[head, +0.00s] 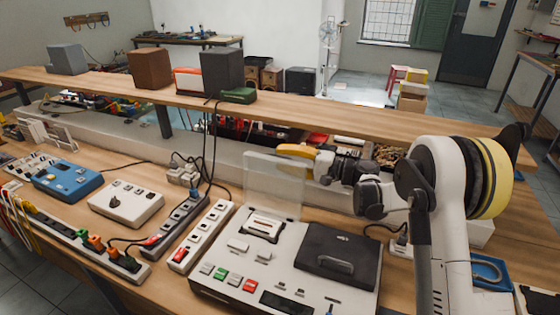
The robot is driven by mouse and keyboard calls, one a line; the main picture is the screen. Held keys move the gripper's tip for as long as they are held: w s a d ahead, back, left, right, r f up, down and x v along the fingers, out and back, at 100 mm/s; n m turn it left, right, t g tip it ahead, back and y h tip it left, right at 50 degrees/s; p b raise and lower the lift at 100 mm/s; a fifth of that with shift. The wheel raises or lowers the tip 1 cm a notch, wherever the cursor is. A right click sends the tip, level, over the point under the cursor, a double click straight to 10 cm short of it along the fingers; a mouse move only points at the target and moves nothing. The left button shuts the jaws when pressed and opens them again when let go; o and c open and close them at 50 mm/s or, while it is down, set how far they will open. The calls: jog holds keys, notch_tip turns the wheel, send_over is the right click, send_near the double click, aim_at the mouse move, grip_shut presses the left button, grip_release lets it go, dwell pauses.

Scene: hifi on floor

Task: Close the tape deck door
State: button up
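The tape deck (250,268) is a white device on the workbench with green, red and white buttons and a dark display at its front. Its clear door (272,188) stands up, open, at the back of the cassette bay (263,225). My gripper (297,151) comes in from the right, with a yellow-orange part at its end, by the door's upper right edge. It overlaps the door in the picture; I cannot tell whether it touches it. The finger gap does not show, so I cannot tell whether it is open or shut.
A black-lidded unit (337,256) sits on the right of the deck. Power strips (202,235) and cables lie to its left, with a white box (126,203) and a blue device (67,180) beyond. A raised wooden shelf (300,112) runs behind, above the bench.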

jog(key=shift+w+a, duration=0.1)
jog(key=shift+a, duration=0.2)
grip_shut()
